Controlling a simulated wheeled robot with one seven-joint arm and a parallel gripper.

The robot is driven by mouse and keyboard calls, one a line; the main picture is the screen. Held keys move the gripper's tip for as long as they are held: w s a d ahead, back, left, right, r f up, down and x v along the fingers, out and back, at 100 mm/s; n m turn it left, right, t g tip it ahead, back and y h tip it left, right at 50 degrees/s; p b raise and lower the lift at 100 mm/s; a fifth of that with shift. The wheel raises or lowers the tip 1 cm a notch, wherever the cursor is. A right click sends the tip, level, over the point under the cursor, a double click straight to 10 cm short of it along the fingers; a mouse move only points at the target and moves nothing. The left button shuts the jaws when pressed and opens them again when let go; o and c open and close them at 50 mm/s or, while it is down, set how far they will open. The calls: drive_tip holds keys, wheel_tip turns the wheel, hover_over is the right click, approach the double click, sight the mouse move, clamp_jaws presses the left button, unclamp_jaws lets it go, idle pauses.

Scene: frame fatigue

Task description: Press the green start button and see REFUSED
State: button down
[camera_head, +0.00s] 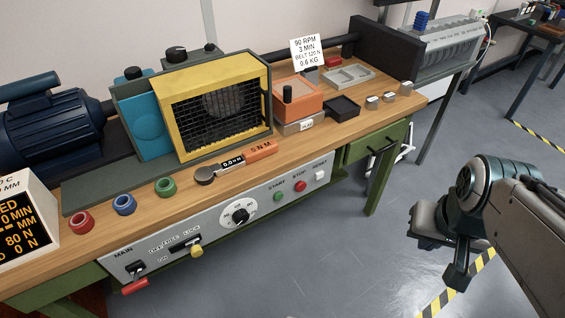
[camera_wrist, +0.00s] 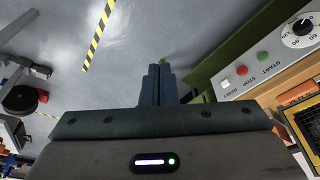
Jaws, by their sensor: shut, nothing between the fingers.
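The green start button (camera_head: 278,197) is on the sloped grey front panel (camera_head: 215,238) of the bench. It also shows at the upper right in the wrist view (camera_wrist: 262,56). The red stop button (camera_head: 300,186) and white reset button (camera_head: 320,176) are to its right in the head view. My gripper (camera_head: 457,279) is out over the floor, right of the bench and apart from the panel. In the wrist view its fingers (camera_wrist: 161,70) are together and empty.
A yellow-framed mesh guard (camera_head: 217,72) stands on the bench beside a blue motor (camera_head: 50,125). Red, blue and green rings, an orange-handled tool (camera_head: 237,162) and small trays lie on top. A yellow knob (camera_head: 196,250) protrudes from the panel. Open floor separates my arm from the bench.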

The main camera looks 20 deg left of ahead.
drive_tip(key=shift+s+d, duration=0.1)
drive_tip(key=w+a+f+m+t+y+b, duration=0.2)
drive_tip(key=w+a+f+t+b, duration=0.1)
drive_tip(key=w+a+f+b, duration=0.55)
drive_tip(key=w+a+f+m+t+y+b, duration=0.1)
drive_tip(key=w+a+f+t+y+b, duration=0.3)
drive_tip(key=a+f+b, duration=0.55)
drive_tip(key=w+a+f+m+t+h+b, duration=0.1)
drive_tip(key=a+f+m+t+h+b, duration=0.3)
drive_tip(key=a+f+m+b, duration=0.3)
wheel_tip(320, 180, down, 5)
drive_tip(key=a+t+b, duration=0.1)
drive_tip(key=b, duration=0.7)
drive_tip(key=shift+w+t+h, duration=0.3)
drive_tip(key=shift+w, duration=0.05)
drive_tip(key=shift+a, duration=0.1)
